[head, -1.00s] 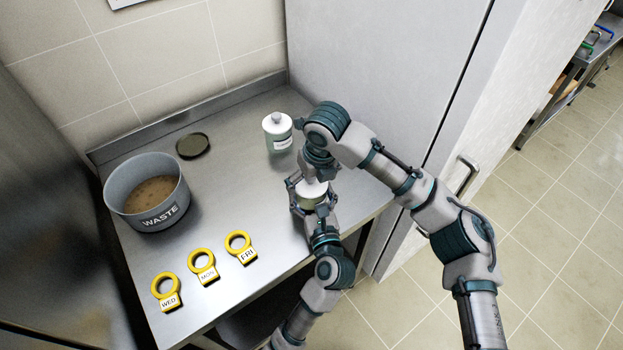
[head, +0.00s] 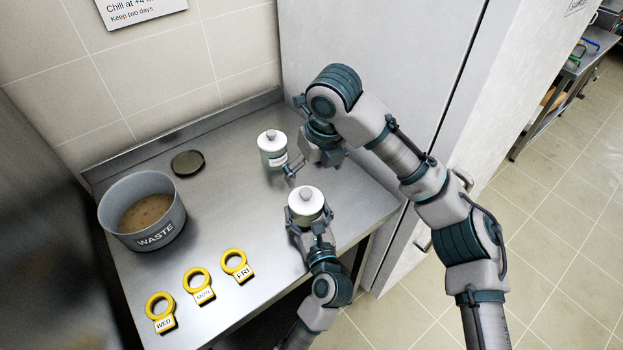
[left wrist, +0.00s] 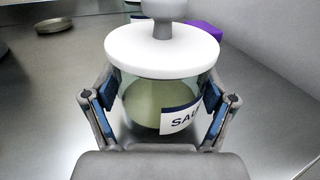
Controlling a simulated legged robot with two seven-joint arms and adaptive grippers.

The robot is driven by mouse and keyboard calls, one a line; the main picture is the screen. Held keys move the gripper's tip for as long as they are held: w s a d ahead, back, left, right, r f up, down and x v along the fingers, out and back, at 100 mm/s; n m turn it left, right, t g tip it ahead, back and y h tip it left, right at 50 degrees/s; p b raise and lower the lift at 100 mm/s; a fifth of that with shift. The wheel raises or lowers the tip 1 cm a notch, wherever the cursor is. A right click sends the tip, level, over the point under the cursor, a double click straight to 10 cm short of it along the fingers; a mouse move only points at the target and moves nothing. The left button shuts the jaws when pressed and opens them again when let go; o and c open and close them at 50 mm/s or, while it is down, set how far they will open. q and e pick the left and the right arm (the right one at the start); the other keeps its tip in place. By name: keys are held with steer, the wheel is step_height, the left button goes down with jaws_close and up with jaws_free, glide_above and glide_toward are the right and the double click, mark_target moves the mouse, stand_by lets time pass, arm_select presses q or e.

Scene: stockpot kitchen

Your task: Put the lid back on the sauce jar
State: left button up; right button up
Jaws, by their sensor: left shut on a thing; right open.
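The sauce jar (left wrist: 150,108) is glass with pale green contents and a label whose visible letters look like "SAU", the rest hidden by a finger. My left gripper (head: 308,222) is shut around its sides and holds it upright near the counter's front right. A white knobbed lid (head: 306,200) lies on its mouth and looks level; it also shows in the left wrist view (left wrist: 162,50). My right gripper (head: 298,172) is open and empty, behind the sauce jar and apart from the lid.
A second white-lidded jar (head: 273,158) stands behind, close to my right gripper. A grey WASTE pot (head: 118,222) with brown contents, a dark round disc (head: 187,163) and yellow rings marked WED (head: 160,312), MON (head: 198,286) and FRI (head: 236,265) occupy the left. The mid-counter is clear.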

arm_select(q)
steer(key=o, duration=1.5)
steer(key=v, duration=1.2)
steer(key=shift+f, duration=0.1)
